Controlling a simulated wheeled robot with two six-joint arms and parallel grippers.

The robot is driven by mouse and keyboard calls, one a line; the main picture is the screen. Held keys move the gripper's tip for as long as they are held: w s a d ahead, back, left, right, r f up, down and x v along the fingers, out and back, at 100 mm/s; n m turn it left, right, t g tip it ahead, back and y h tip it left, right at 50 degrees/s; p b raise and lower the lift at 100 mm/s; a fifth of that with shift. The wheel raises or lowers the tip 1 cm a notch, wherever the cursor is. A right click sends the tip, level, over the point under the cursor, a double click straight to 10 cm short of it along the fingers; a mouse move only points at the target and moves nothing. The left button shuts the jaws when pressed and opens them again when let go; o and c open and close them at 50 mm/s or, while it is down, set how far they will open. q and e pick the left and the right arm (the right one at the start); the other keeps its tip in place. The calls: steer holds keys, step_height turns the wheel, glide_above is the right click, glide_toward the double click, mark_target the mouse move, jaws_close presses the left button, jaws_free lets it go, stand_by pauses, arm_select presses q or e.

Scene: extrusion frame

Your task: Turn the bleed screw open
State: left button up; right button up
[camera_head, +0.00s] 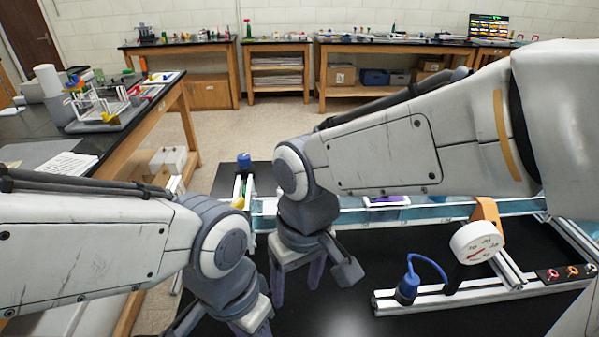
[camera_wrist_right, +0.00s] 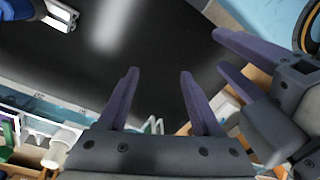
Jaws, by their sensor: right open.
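I cannot pick out the bleed screw for certain in either view. A blue fitting (camera_head: 408,287) with a curved blue tube stands on an aluminium rail at right in the head view. A white round dial gauge (camera_head: 477,243) with a red needle is to its right. My right gripper (camera_head: 297,288) points down over the black tabletop, left of the fitting and apart from it. In the right wrist view its two purple fingers (camera_wrist_right: 157,75) are spread with nothing between them. My left gripper shows at right there (camera_wrist_right: 220,52), its fingers apart and empty; its fingertips are hidden in the head view.
A clear bluish channel (camera_head: 440,212) runs across behind my right gripper, partly hidden by my arm. Another blue-topped part (camera_head: 243,160) stands at its left end. Small coloured rings (camera_head: 572,271) sit on a black block at far right. Bare black tabletop (camera_head: 345,310) lies in front.

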steer(key=w+a+r+m+p, duration=0.1)
steer(key=w+r+m+p, duration=0.35)
steer(key=w, duration=0.75)
steer(key=w+r+m+p, duration=0.4)
steer(key=w+r, duration=0.2)
steer(key=w, duration=0.7)
arm_select(q)
step_height(320, 180, up, 12)
steer(key=p, duration=0.1)
steer(key=shift+f+p, duration=0.15)
steer(key=shift+p, duration=0.2)
arm_select(e)
steer(key=shift+n+h, duration=0.25)
steer(key=shift+h, duration=0.15)
steer(key=f, duration=1)
steer(key=shift+s+a+f, duration=0.15)
steer(key=shift+a+f, duration=0.05)
steer(key=shift+f, duration=0.15)
arm_select(q)
steer(key=shift+d, duration=0.1)
arm_select(e)
jaws_close()
